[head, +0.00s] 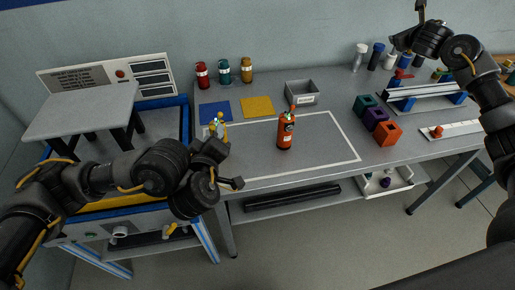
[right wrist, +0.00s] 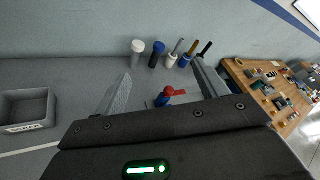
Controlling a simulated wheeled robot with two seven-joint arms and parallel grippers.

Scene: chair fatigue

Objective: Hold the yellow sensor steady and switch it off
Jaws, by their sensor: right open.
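A small upright thing with yellow parts (head: 220,118), partly hidden behind my left gripper, stands by the blue mat in the head view. It may be the yellow sensor, but it is too small to tell, and its switch cannot be made out. My left gripper (head: 226,168) is dark, low in front of it and above the table's near left part; whether its jaws are apart is unclear. My right gripper (right wrist: 163,82) is open, with nothing between its fingers. In the head view it is high at the upper right, far from the yellow thing.
A red-orange bottle (head: 285,132) stands inside the white outline on the table. A grey bin (head: 302,93), several coloured blocks (head: 376,113) and a rail fixture (head: 418,90) are further right. A test machine (head: 85,110) is at left. The outlined area is mostly clear.

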